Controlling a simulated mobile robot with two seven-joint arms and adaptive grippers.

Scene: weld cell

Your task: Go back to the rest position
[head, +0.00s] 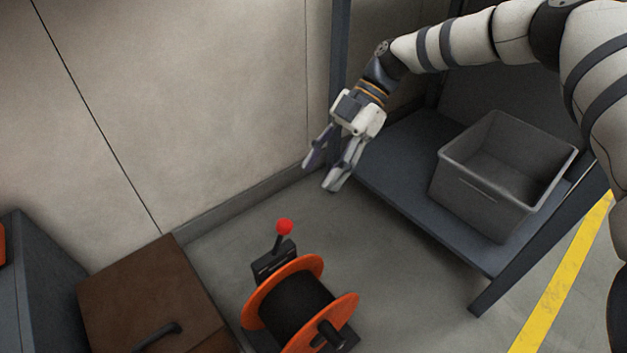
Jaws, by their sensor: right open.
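My right gripper (320,178) is in the head view, at the end of the arm that comes in from the upper right. It points down and is open, with nothing between its fingers. It hangs by the left edge of a dark shelf (400,205), in front of the beige wall. My left gripper is not in view.
A grey empty bin (462,190) stands on the shelf. A cable reel with orange flanges (345,308) and a red-knobbed lever (284,227) are on the floor below the gripper. A brown box (150,285) is at lower left. A yellow line (560,285) marks the floor at right.

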